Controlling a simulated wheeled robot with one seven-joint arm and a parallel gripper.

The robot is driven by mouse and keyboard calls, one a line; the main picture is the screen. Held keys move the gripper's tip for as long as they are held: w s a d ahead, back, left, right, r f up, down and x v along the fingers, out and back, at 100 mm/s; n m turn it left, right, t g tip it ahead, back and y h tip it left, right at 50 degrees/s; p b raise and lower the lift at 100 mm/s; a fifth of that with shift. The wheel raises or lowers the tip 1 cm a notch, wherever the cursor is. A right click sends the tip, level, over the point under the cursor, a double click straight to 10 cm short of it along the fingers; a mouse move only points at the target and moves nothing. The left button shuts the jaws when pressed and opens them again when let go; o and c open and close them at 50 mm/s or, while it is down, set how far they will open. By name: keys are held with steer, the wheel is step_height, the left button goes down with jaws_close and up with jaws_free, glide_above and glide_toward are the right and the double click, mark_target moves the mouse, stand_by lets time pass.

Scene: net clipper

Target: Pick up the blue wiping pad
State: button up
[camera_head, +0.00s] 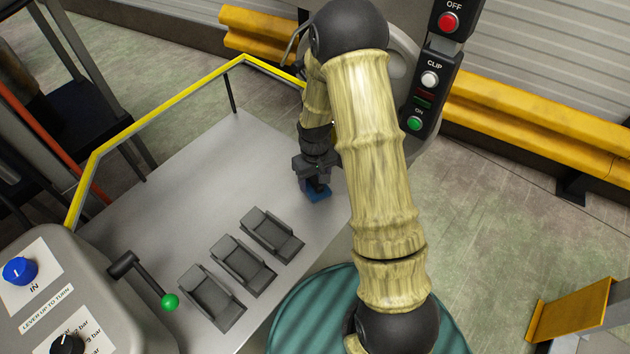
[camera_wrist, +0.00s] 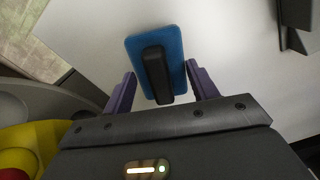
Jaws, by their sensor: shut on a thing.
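The blue wiping pad (camera_head: 319,195) is at the right part of the grey platform, directly under my gripper (camera_head: 315,182). In the wrist view the pad (camera_wrist: 134,50) is a blue rounded rectangle with a black handle (camera_wrist: 154,70) on its upper face. The two purple fingers of my gripper (camera_wrist: 161,72) are at the pad's left and right edges, with the handle between them. My gripper is shut on the pad. I cannot tell whether the pad's underside touches the platform.
Several grey holders, three in a row (camera_head: 242,264), stand on the platform (camera_head: 190,200) to the lower left. A yellow rail (camera_head: 165,108) borders the platform. A button panel (camera_head: 430,95) is at the upper right. A lever with a green knob (camera_head: 170,302) is at the lower left.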

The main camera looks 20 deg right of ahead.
mark_target(315, 179)
step_height(315, 179, up, 10)
steer(key=shift+f+p, duration=0.1)
steer(key=shift+p, duration=0.2)
steer(key=shift+p, duration=0.4)
stand_by(0.4)
steer(key=shift+w+p, duration=0.1)
steer(key=shift+p, duration=0.4)
steer(key=p, duration=0.3)
steer(key=shift+w+f+m, duration=0.2)
steer(key=shift+f+m, duration=0.15)
steer(key=shift+m, duration=0.05)
steer(key=f+p, duration=0.1)
steer(key=p, duration=0.1)
steer(key=shift+m+p, duration=0.3)
steer(key=shift+p, duration=0.1)
steer(key=f+p, duration=0.2)
steer(key=p, duration=0.1)
steer(key=shift+s+m+p, duration=0.15)
steer(key=shift+m+p, duration=0.15)
steer(key=shift+m, duration=0.1)
steer(key=shift+s+f, duration=0.1)
steer(key=shift+f, duration=0.4)
steer(key=shift+r, duration=0.1)
